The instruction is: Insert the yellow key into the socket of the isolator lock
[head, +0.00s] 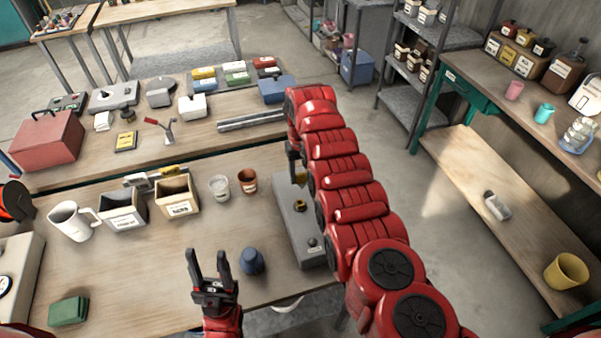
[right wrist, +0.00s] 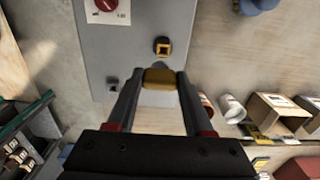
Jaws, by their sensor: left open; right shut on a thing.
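The isolator lock is a long grey box (head: 297,228) on the bench, beside my right arm in the head view. A yellow-rimmed square socket with a dark centre (head: 300,205) is on its top. In the right wrist view the socket (right wrist: 163,46) lies just beyond my fingertips. My right gripper (head: 296,163) is shut on the yellow key (right wrist: 160,78), held above the box and apart from the socket. The key's lower end is hidden in the wrist view. My left gripper (head: 210,265) is open and empty above the bench, left of the blue cup-like object (head: 252,261).
A red knob (right wrist: 105,5) and a small dark fitting (right wrist: 112,85) are also on the box. Two bins (head: 122,212), a white mug (head: 72,220) and small cups (head: 219,187) stand left of it. A green block (head: 69,311) lies near the front.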

